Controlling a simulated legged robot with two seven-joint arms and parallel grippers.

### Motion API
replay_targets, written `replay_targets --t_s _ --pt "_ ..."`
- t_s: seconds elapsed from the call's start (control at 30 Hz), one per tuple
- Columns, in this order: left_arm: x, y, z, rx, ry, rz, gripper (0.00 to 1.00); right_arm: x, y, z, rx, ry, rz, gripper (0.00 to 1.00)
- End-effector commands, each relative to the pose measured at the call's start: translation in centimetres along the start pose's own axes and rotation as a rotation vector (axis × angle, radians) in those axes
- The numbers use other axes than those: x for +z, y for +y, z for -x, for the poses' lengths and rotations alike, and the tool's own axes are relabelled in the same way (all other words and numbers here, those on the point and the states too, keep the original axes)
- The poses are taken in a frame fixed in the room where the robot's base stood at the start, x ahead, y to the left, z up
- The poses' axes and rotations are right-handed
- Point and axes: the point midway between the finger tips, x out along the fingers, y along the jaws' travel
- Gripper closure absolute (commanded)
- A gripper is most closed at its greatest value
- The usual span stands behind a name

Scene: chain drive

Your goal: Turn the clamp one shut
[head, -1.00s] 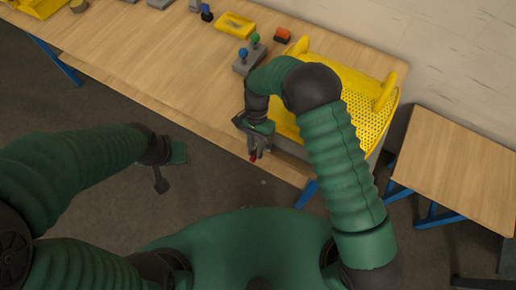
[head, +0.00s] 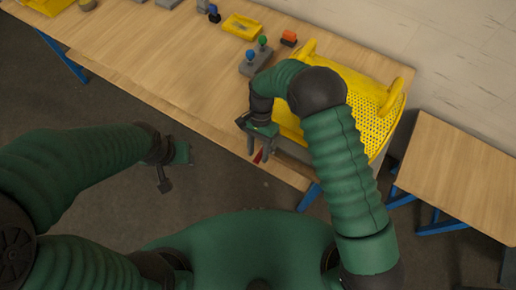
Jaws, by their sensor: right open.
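My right gripper (head: 260,153) is open at the front edge of the wooden bench (head: 190,70), pointing down. A small red piece (head: 258,157) shows between or just behind its fingers. I cannot tell whether it belongs to clamp one or whether the fingers touch it. The rest of the clamp is not clearly visible, partly hidden by the gripper and forearm. My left gripper (head: 165,184) hangs over the floor to the left, away from the bench; its jaw state is unclear.
A yellow perforated guard (head: 372,118) stands at the bench's right end, partly behind my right arm. A grey block (head: 256,64) with blue and green knobs, an orange piece (head: 288,38) and a yellow tray (head: 242,26) lie farther back. A second table (head: 455,175) stands right.

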Motion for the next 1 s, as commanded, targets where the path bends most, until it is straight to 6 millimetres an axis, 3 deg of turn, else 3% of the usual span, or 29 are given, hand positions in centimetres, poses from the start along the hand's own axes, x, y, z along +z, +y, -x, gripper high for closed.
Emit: replay_targets --t_s 0.17,0.63,0.8,1.0 --pt "0.1 0.0 -0.4 0.000 0.000 0.000 0.53 -0.2 -0.1 1.8 -0.004 0.004 0.000 0.59" --pt "0.4 0.0 -1.7 0.000 0.000 0.000 0.53 0.0 -0.3 14.5 -0.002 0.003 0.000 0.59" --pt "0.4 0.0 -1.7 0.000 0.000 0.000 0.53 0.1 -0.3 16.5 0.002 0.000 -0.001 0.59" --pt "0.4 0.0 -1.7 0.000 0.000 0.000 0.53 0.1 -0.3 16.8 0.003 0.000 -0.001 0.59"
